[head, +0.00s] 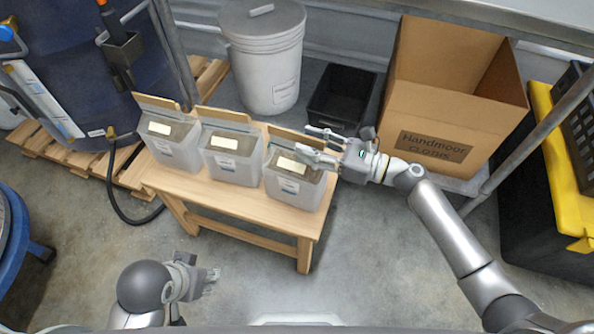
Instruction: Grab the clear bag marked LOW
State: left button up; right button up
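Three clear, boxy bags or containers stand upright in a row on a wooden bench (244,195): left (175,156), middle (226,167) and right (295,193). Each has a pale label on top and a small one on its front. The print is too small to read, so I cannot tell which is marked LOW. My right gripper (313,143) is open, its fingers pointing left over the top of the right one; I cannot tell whether they touch it. My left gripper (213,281) is low in front of the bench, apart from the bags; its finger opening is unclear.
Tan boards (223,115) stand behind the bags. Farther back are a lidded white bin (265,65), a black crate (342,95) and an open cardboard box (437,130) marked "Handmoor CLOTHS". A dark hose (116,200) hangs at left.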

aim_at(296, 141)
jog(key=x, duration=0.3)
jog(key=shift+w+a+r, duration=0.1)
jog(key=shift+w+a, duration=0.05)
jog(key=shift+a, duration=0.2)
grip_shut()
jog(key=shift+r, duration=0.25)
